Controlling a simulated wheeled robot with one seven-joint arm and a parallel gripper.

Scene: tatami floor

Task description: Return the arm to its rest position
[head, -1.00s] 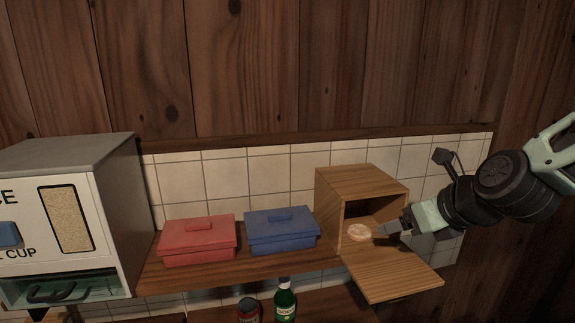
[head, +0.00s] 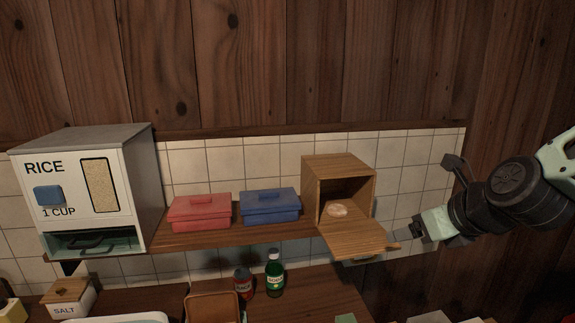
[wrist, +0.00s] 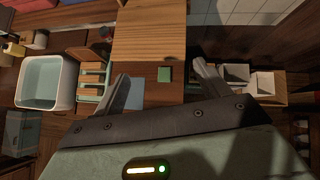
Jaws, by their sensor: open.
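My gripper (head: 402,238) is at the right in the head view, just off the right edge of the lowered door (head: 352,240) of a wooden box. Its fingers also show in the wrist view (wrist: 165,88), spread apart with nothing between them. The wooden box (head: 338,165) stands open on the shelf. A pale round item (head: 338,210) lies inside it, apart from my gripper.
A blue lidded box (head: 270,207) and a red lidded box (head: 200,212) sit on the shelf beside a rice dispenser (head: 85,190). A green bottle (head: 275,275) and a dark bottle (head: 243,283) stand below.

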